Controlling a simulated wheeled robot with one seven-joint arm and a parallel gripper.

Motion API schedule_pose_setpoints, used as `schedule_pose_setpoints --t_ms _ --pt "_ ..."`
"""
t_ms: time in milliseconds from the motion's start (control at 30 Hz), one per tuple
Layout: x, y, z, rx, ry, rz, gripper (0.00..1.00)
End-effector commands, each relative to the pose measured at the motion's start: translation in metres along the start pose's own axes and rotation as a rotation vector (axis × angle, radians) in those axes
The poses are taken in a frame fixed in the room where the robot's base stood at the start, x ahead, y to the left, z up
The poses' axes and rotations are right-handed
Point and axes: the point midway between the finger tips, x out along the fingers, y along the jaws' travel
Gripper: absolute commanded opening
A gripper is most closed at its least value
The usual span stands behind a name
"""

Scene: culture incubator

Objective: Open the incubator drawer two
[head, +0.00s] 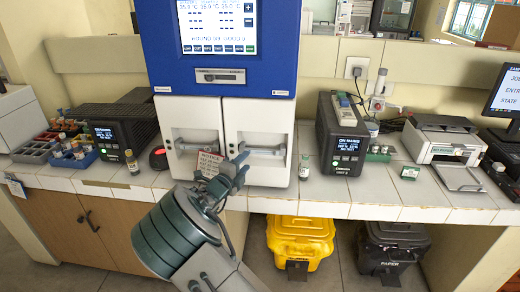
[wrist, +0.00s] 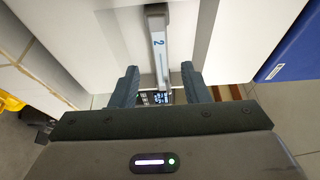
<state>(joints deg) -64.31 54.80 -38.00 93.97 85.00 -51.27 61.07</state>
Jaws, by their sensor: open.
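The incubator (head: 220,50) is a blue and white unit on the counter, with two white drawer fronts side by side, both looking shut. In the wrist view my gripper (wrist: 159,70) is open. A handle marked 2 (wrist: 157,40) shows between its fingers, with a gap on each side. Contact is not visible.
A small vial (head: 304,167) stands right of the incubator, and another vial (head: 132,162) stands left. Black units (head: 341,130) flank it. A yellow bin (head: 300,240) and a black bin (head: 393,248) stand under the counter. A printer (head: 443,140) is farther right.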

Motion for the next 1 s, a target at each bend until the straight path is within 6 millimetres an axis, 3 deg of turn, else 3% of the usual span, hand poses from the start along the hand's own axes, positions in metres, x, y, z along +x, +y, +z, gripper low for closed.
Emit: schedule_pose_setpoints --t_ms 100,300,500,800,933,1000 --pt "0.030 -0.004 -0.004 -0.002 0.007 -0.003 0.42" --pt "0.065 -0.003 -0.006 -0.002 0.010 -0.002 0.42" --pt "0.079 -0.001 -0.005 -0.001 0.008 0.000 0.42" --pt "0.080 0.000 -0.005 -0.001 0.008 0.000 0.42" --pt "0.080 0.000 -0.005 -0.001 0.008 0.000 0.06" --pt "0.080 0.000 -0.005 -0.001 0.008 0.000 0.00"
